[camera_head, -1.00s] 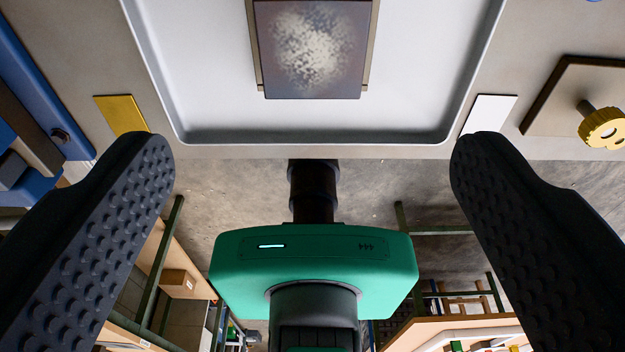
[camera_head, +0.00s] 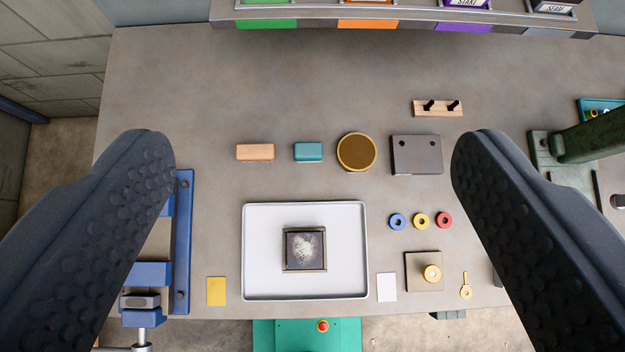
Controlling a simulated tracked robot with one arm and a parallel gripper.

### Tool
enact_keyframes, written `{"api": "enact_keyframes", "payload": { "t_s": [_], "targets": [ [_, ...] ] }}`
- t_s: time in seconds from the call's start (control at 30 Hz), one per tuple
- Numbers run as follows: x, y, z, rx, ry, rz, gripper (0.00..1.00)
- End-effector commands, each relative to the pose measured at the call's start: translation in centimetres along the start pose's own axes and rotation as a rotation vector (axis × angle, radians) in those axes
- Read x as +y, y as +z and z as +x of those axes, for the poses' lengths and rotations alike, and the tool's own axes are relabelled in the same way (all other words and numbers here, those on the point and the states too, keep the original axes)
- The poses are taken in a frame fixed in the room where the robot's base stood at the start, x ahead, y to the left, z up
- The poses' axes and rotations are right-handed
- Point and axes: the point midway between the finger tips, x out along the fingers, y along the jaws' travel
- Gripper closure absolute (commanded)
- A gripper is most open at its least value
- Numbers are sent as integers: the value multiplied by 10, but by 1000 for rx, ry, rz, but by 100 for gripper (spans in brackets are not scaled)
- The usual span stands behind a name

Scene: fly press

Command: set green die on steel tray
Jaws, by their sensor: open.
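A pale grey rimmed tray (camera_head: 260,275), which fits the steel tray, lies flat near the bench's front edge. A dark framed square piece (camera_head: 305,263) with a speckled pale top sits in it. No piece is clearly the green die. A small teal block (camera_head: 308,152) lies behind the tray, and a green label (camera_head: 266,23) shows on the rack at the top edge, where the view cuts off the contents. My gripper (camera_head: 312,145) is open and empty, its fingers spread wide in the foreground, above the bench.
A wooden block (camera_head: 255,152), a brass disc (camera_head: 357,152) and a grey plate (camera_head: 416,155) stand behind the tray. Coloured rings (camera_head: 421,220) lie right of it. A blue vise (camera_head: 183,240) is at left, a dark green machine (camera_head: 590,140) at right. The bench's back left is clear.

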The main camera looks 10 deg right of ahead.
Motion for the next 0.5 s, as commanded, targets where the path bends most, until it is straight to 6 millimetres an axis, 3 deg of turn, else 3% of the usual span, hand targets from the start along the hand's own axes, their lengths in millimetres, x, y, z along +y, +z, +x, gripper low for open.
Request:
{"api": "enact_keyframes", "payload": {
  "t_s": [0.03, 0.2, 0.33, 0.5],
  "targets": [
    [0, -12, -26, 75, -5, 1, 24],
    [2, -47, -101, 306, -18, 6, 24],
    [3, -61, -140, 419, -27, 10, 24],
    [4, -66, -160, 474, -32, 11, 24]
  ]
}}
